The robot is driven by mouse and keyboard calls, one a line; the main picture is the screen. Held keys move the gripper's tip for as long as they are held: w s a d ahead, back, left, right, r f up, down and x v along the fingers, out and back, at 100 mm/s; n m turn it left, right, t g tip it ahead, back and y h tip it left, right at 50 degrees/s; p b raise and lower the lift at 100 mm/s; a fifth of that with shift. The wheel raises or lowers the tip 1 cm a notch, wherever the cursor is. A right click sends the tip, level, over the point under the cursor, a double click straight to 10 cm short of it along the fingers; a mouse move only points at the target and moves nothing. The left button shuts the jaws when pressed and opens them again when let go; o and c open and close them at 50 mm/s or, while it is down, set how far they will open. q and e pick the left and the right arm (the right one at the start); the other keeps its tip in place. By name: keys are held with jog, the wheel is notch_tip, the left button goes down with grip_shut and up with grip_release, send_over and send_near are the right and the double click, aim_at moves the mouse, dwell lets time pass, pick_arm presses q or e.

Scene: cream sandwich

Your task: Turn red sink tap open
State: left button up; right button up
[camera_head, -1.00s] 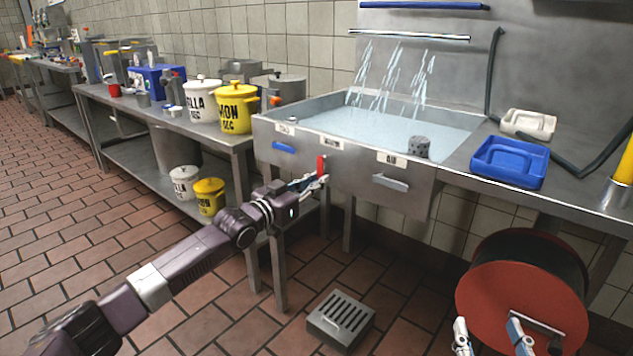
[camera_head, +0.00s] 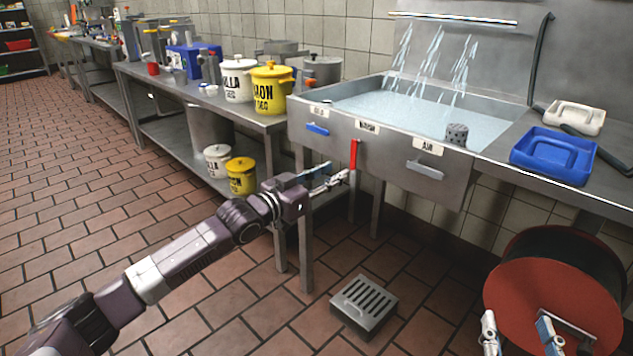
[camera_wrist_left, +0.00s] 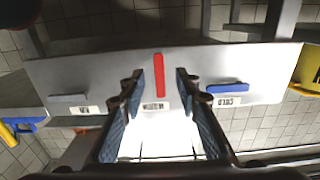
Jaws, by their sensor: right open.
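The red tap handle (camera_head: 353,155) stands upright on the front of the steel sink (camera_head: 395,160), below the WASH label. In the left wrist view the red handle (camera_wrist_left: 160,75) lies ahead, between the lines of two spread fingers. My left gripper (camera_head: 338,174) is open, just left of and below the handle in the head view, with nothing held. I cannot tell whether a finger touches the handle. My right gripper (camera_head: 519,330) is open and empty at the bottom right, in front of a red reel.
A blue handle (camera_head: 317,129) and a grey handle (camera_head: 425,171) flank the red one. Water streams (camera_head: 432,60) fall into the filled basin. A yellow pot (camera_head: 271,88) stands on the table to the left. The red reel (camera_head: 550,305) and a floor drain (camera_head: 364,303) are lower right.

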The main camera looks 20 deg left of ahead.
pick_arm(q)
jog(key=shift+v, duration=2.75)
